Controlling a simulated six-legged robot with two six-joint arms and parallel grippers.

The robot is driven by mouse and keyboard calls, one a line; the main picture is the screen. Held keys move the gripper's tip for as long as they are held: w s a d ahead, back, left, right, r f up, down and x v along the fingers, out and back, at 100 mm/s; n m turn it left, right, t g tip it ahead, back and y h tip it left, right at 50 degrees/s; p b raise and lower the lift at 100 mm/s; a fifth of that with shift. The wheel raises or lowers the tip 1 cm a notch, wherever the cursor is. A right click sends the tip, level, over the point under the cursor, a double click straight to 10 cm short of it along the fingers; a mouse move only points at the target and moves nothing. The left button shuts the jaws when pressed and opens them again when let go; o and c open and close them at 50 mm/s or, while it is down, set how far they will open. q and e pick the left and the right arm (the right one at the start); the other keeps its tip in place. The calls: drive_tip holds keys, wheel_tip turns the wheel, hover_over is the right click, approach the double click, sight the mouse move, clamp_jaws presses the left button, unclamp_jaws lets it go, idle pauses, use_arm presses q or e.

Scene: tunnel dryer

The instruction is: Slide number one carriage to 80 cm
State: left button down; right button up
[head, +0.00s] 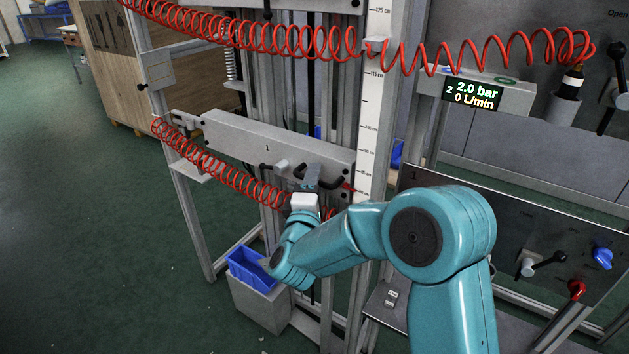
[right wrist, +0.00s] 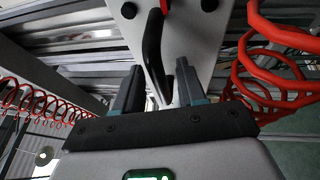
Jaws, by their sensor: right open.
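The number one carriage (head: 235,138) is a grey horizontal plate marked "1" across the upright frame. A black handle (right wrist: 153,45) sits on its right part, and a red pointer (head: 348,187) at its right end points toward the white vertical scale (head: 371,110). The scale's lower figures are too small to read surely. My right gripper (head: 312,180) is at the carriage's handle. In the right wrist view its open fingers (right wrist: 160,88) stand on either side of the black handle, without visibly closing on it. My left gripper is not in view.
Red coiled hoses (head: 250,35) hang across the frame, one close to my right gripper. A display (head: 472,94) reads 2.0 bar, 0 L/min. A panel (head: 520,228) at right has a black lever (head: 543,263) and blue and red knobs. A blue bin (head: 250,270) stands below the carriage.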

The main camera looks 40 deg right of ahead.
clamp_jaws()
wheel_tip(320, 180, down, 11)
drive_tip(key=b, duration=0.6)
unclamp_jaws()
drive_tip(key=shift+f, duration=0.1)
drive_tip(key=shift+r, duration=0.25)
drive_tip(key=v, duration=1.6)
drive_tip(key=shift+s+p, duration=0.2)
drive_tip(key=shift+p, duration=0.25)
